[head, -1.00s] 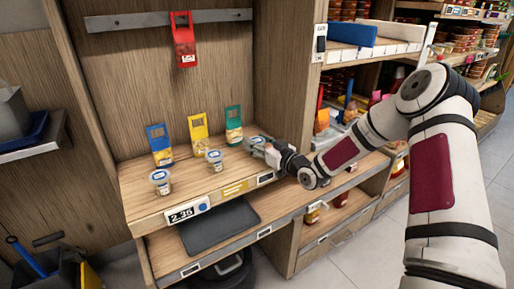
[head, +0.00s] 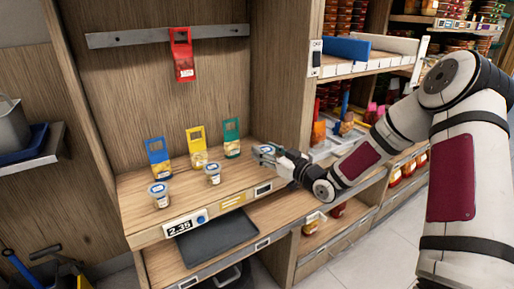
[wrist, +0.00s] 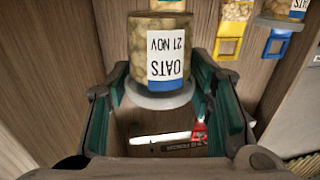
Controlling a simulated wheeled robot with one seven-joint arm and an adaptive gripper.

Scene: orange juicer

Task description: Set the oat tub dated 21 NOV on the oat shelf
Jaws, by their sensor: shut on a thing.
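The oat tub with the label reading OATS 21 NOV (wrist: 165,50) is between the fingers of my gripper in the wrist view, its label upside down in the picture. My gripper (wrist: 160,85) is shut on it. In the head view the held tub (head: 267,149) shows mainly as a pale lid at the tip of my gripper (head: 276,155), over the right end of the wooden shelf (head: 142,216). I cannot tell its exact height above the wood. Two similar tubs, a left one (head: 160,195) and a middle one (head: 213,173), stand on this shelf; their dates are unreadable.
Blue (head: 157,157), yellow (head: 197,147) and green (head: 231,138) bags stand behind the tubs. A red bag (head: 182,55) hangs from the rail above. A display reading 2.35 (head: 180,227) is on the front edge. The right partition (head: 290,75) is near my gripper.

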